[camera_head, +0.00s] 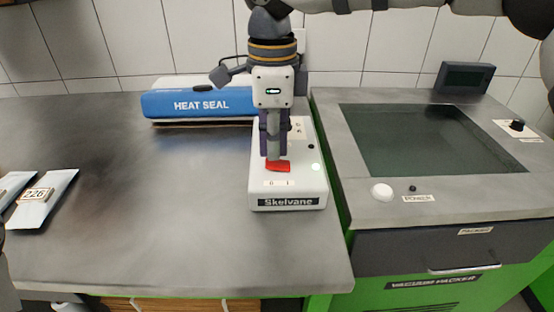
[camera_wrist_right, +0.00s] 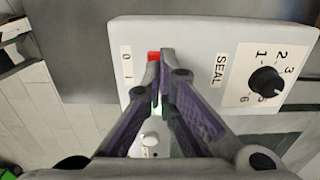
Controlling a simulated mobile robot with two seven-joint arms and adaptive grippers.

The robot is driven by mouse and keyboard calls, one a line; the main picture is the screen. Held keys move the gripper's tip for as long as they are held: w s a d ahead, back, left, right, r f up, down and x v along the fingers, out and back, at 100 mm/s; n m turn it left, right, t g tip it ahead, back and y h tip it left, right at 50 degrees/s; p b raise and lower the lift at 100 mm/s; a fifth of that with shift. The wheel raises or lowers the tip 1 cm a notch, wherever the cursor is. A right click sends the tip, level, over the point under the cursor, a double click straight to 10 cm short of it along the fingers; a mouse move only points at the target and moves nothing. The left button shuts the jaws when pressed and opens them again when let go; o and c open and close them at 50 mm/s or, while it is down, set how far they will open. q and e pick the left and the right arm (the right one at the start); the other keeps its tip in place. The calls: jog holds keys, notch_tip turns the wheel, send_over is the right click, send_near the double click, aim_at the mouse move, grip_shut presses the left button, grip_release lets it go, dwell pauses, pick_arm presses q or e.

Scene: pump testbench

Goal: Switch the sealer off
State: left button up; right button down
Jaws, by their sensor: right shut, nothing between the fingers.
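The sealer's white control box (camera_head: 288,188), marked Skelvane, stands on the bench in front of the blue HEAT SEAL bar (camera_head: 200,104). A red switch (camera_head: 279,167) is on its top beside the marks 0 and 1. My left gripper is not in view.
A dial (camera_wrist_right: 265,81) with numbers is on the box, near the SEAL label. The vacuum packer (camera_head: 430,140) stands close on the right. Pouches (camera_head: 42,200) lie on the bench at the left. The bench between them and the box is clear.

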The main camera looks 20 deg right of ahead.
aim_at(274, 162)
jog(key=shift+f, duration=0.85)
jog(key=shift+r, duration=0.1)
notch_tip(274, 162, up, 5)
jog(key=shift+f+p, duration=0.15)
jog(key=shift+p, duration=0.5)
jog(key=shift+r, duration=1.15)
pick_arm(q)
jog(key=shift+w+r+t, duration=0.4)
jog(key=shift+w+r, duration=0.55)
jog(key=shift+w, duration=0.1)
